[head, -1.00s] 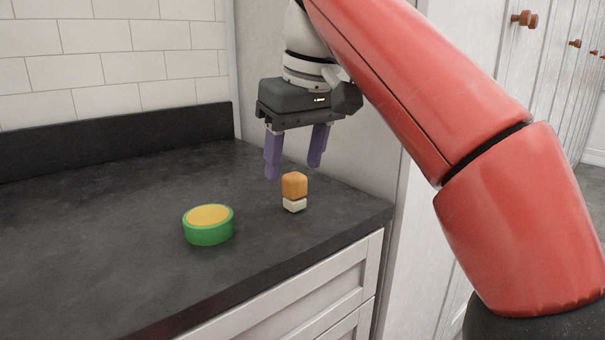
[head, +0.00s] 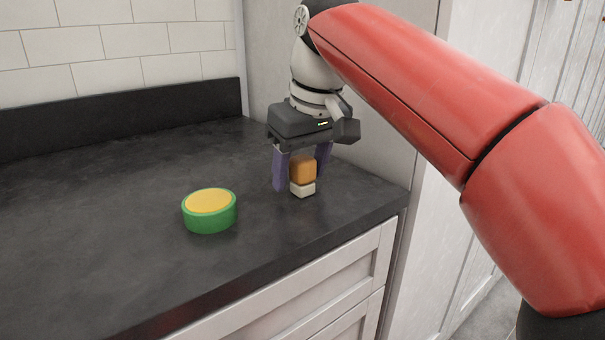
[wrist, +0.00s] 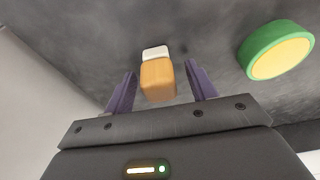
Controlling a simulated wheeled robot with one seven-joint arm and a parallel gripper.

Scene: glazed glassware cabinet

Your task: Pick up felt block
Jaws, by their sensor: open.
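A small upright block stands on the dark counter, with an orange wood-like upper part (head: 303,169) and a whitish base (head: 303,189). I take it for the felt block. In the wrist view its orange part (wrist: 158,82) and pale base (wrist: 155,52) show between the fingers. My gripper (head: 301,180) points down over it, with purple fingers apart on either side of the block. In the wrist view the gripper (wrist: 160,72) is open, and gaps show between both fingers and the block.
A round green piece with a yellow top (head: 209,208) lies on the counter (head: 110,240) to the left of the block. A pale panel stands close behind and right of the gripper. The counter's front edge is near. The left of the counter is clear.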

